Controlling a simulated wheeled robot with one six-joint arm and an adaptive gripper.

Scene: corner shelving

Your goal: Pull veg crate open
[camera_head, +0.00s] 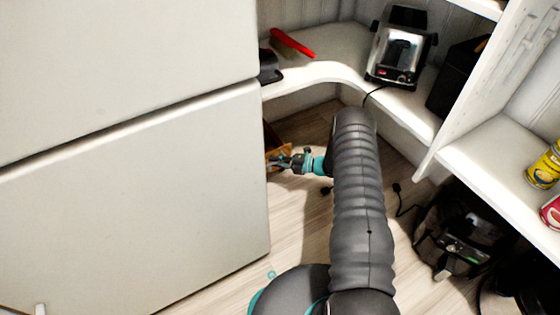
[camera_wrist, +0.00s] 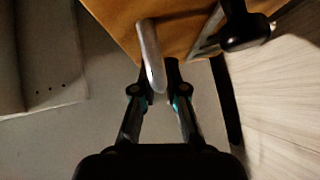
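The veg crate shows in the wrist view as an orange-brown wooden panel (camera_wrist: 195,28) at the top, with a pale metal bar handle (camera_wrist: 150,55) on it. My gripper (camera_wrist: 159,78) has its two fingertips close together, one on each side of the handle's near end, and looks shut on it. In the head view my gripper (camera_head: 290,160) is low, just past the right edge of the white cabinet. Only a small brown part of the crate (camera_head: 272,152) shows there; the cabinet hides the rest.
The large white cabinet (camera_head: 140,190) fills the left of the head view. A corner shelf holds a toaster (camera_head: 400,55) and a red-handled brush (camera_head: 292,43). A black appliance (camera_head: 460,235) stands low at the right. Wooden floor (camera_head: 295,215) is bare beside the cabinet.

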